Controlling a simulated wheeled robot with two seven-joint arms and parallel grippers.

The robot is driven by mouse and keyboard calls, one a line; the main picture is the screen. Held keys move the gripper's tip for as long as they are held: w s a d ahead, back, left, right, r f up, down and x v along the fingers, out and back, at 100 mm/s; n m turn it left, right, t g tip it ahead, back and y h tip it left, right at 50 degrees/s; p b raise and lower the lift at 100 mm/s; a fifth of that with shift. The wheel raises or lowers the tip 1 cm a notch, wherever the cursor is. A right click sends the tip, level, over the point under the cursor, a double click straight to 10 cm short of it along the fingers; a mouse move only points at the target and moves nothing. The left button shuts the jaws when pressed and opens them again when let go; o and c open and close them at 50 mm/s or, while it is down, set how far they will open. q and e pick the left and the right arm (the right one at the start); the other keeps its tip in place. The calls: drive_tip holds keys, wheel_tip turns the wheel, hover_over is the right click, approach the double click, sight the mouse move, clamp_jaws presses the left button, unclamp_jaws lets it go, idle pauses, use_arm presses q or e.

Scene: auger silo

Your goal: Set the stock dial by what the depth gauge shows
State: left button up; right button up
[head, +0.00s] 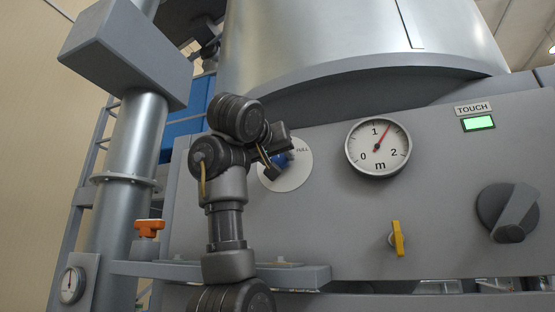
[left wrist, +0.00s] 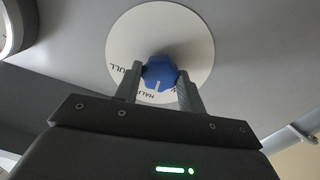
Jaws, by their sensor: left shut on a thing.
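The depth gauge (head: 378,147) is a round white face marked 0, 1, 2 and "m". Its red needle points up and right, a little past 1. The stock dial is a white disc (head: 292,181) with a blue knob (head: 281,159), left of the gauge. My left gripper (head: 272,164) is shut on the knob. In the left wrist view, both fingers flank the blue knob (left wrist: 160,72). A white mark on the knob points down near the HALF label; FULL is at the left. The fingers hide part of the lettering. My right gripper is not in view.
A green-lit TOUCH panel (head: 478,123) is at the upper right. A yellow lever (head: 397,239) and a large grey rotary handle (head: 508,212) are on the same panel. An orange-handled valve (head: 149,228) and a small gauge (head: 72,284) are at the left. A ledge (head: 300,274) juts below the dial.

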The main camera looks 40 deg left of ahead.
use_arm(q)
drive_tip(key=n+b, duration=0.1)
drive_tip(key=n, duration=0.2)
drive_tip(key=shift+n, duration=0.3)
drive_tip(key=n, duration=0.3)
drive_tip(key=shift+b, duration=0.35)
drive_tip(key=shift+n+b, duration=0.35)
drive_tip(key=shift+n, duration=1.35)
drive_tip(key=o, duration=1)
drive_tip(key=shift+c, duration=0.2)
drive_tip(key=shift+s, duration=0.15)
